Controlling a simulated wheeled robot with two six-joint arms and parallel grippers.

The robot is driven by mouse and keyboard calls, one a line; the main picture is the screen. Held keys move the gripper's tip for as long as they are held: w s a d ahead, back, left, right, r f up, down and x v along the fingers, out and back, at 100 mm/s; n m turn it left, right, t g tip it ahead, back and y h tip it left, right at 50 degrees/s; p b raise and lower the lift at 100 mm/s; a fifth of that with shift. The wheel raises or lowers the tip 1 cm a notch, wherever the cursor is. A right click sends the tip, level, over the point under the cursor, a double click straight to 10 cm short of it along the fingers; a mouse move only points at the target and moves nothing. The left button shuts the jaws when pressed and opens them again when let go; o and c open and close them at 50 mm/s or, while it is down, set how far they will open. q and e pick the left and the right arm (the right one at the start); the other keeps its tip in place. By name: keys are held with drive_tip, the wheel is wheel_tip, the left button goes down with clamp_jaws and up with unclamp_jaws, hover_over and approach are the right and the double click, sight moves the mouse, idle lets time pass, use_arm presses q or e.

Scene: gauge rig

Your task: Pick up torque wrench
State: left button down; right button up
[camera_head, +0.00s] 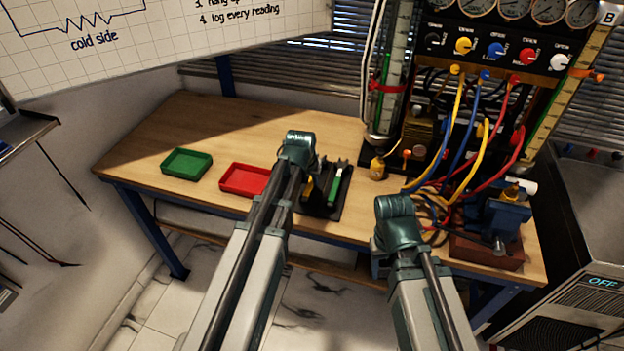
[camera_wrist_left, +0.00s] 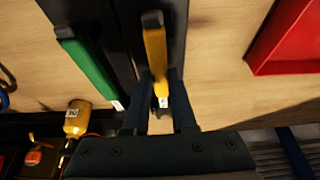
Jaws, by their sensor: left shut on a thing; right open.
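Two wrench-like tools, one with a yellow handle (camera_wrist_left: 156,55) and one with a green handle (camera_wrist_left: 88,68), lie side by side at a black holder (camera_head: 326,208). Which one is the torque wrench I cannot tell for sure. My left gripper (camera_wrist_left: 158,88) is shut on the yellow-handled tool, with a finger on each side of the handle near its labelled end. In the head view my left wrist hides most of that tool; the green handle (camera_head: 334,188) shows beside it. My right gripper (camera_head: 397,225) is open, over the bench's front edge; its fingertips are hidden.
A red tray (camera_head: 245,180) and a green tray (camera_head: 187,163) sit left of the holder on the wooden bench (camera_head: 230,125). The bench's left end is clear.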

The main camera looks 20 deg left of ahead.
sight(310, 182)
use_arm(q)
drive_tip(key=shift+r, duration=0.15)
drive_tip(key=shift+r+p, duration=0.65)
drive_tip(key=shift+p, duration=0.1)
wheel_tip(310, 182, up, 3)
drive_tip(key=p, duration=0.3)
drive_tip(key=s+d+p, duration=0.1)
drive_tip(key=s+d, duration=0.8)
drive_tip(key=s, duration=0.4)
drive_tip(key=shift+d+r, duration=0.25)
drive_tip(key=shift+r, duration=0.2)
drive_tip(key=c, duration=1.3)
unclamp_jaws()
clamp_jaws()
